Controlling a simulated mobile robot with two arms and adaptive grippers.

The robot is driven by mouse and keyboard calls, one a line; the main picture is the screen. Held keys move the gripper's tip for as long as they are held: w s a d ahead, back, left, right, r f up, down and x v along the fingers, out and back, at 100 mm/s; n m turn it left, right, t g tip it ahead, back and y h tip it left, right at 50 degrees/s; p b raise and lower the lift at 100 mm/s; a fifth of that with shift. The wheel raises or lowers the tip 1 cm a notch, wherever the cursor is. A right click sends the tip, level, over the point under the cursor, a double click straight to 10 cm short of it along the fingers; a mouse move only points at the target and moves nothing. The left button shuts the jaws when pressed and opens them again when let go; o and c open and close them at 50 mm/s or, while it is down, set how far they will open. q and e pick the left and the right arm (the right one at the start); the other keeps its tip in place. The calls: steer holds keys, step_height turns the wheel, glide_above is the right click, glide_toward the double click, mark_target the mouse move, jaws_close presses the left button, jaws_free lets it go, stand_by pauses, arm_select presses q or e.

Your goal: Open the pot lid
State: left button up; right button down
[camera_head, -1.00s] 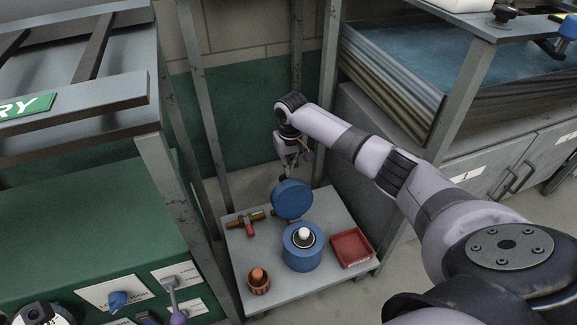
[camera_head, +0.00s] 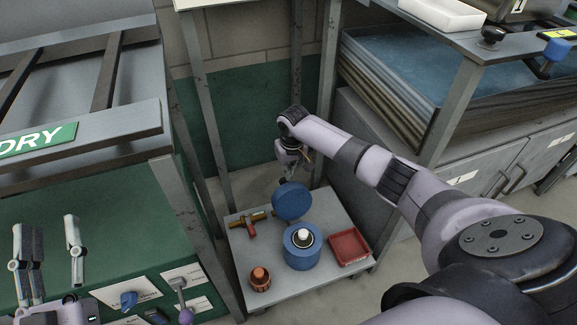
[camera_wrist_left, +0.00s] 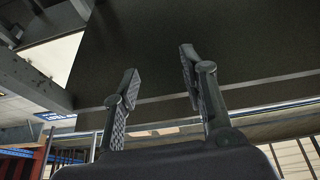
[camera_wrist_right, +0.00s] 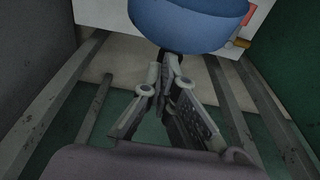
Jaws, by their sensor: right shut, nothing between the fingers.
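The blue pot (camera_head: 301,258) stands on a low grey table, its top open and a white-topped item (camera_head: 303,235) showing inside. Its round blue lid (camera_head: 291,201) is raised, tilted up at the pot's back edge. My right gripper (camera_head: 288,178) is just behind the raised lid, partly hidden by it. In the right wrist view its fingers (camera_wrist_right: 166,62) are shut and empty, close to the lid (camera_wrist_right: 190,22); contact cannot be told. My left gripper (camera_head: 49,222) is open and empty at the lower left; its spread fingers show in the left wrist view (camera_wrist_left: 157,62).
The low table (camera_head: 290,284) also holds a red tray (camera_head: 349,247), an orange-brown cup (camera_head: 260,279) and a brass fitting with a red handle (camera_head: 250,226). Metal posts (camera_head: 207,115) rise behind it. A green panel with knobs (camera_head: 130,300) is at left, a cabinet (camera_head: 500,170) at right.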

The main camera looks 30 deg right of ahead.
arm_select(q)
step_height(320, 180, down, 12)
steer(key=a+g+y+p, duration=0.2)
steer(key=g+y+p, duration=0.15)
steer(key=g, duration=0.45)
arm_select(e)
steer(key=p, duration=0.1)
steer(key=s+r+t+p, duration=0.1)
steer(key=p, duration=0.1)
steer(key=shift+s+a, duration=0.2)
steer(key=shift+s, duration=0.1)
arm_select(q)
steer(key=s+a+f+g+y+p, duration=0.2)
steer(key=s+a+f+g+p, duration=0.25)
steer(key=s+f+g, duration=0.8)
arm_select(e)
steer(key=shift+s+a+r+t, duration=0.15)
steer(key=shift+s+r+t, duration=0.15)
steer(key=shift+s+r, duration=0.3)
arm_select(q)
step_height(320, 180, down, 9)
steer(key=s+t+p, duration=0.1)
steer(key=s+p, duration=0.1)
steer(key=shift+a+n, duration=0.35)
steer(key=shift+n, duration=0.05)
arm_select(e)
steer(key=shift+s+a+f, duration=0.1)
steer(key=shift+s+a, duration=0.05)
steer(key=shift+s, duration=0.65)
